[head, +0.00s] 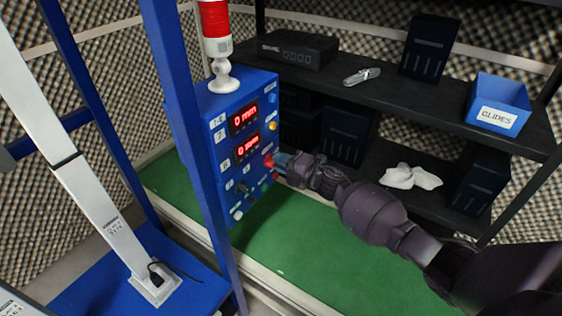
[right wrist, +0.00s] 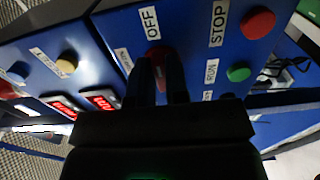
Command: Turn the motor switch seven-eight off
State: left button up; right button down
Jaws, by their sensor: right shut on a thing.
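A blue control box (head: 238,145) with two red number displays stands left of centre in the head view. My right gripper (head: 277,165) reaches its right-hand side. In the right wrist view my right gripper's two dark fingers (right wrist: 160,62) are shut on a red switch knob (right wrist: 155,52), just below a white label reading OFF (right wrist: 149,20). The fingers hide much of the knob, so its turn angle cannot be read. A seven-eight marking on this switch is not legible. My left gripper is not in view.
Beside the knob are a red STOP button (right wrist: 257,22) and a green RUN button (right wrist: 238,73). A blue post (head: 190,130) stands close in front of the box. A dark shelf (head: 400,100) with a blue bin (head: 499,92) stands behind my right arm.

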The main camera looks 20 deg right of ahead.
dwell(0.3)
jog(key=c, duration=1.1)
grip_release()
jog(key=p+v, duration=0.1)
jog(key=v, duration=0.9)
jog(key=shift+s+d, duration=0.3)
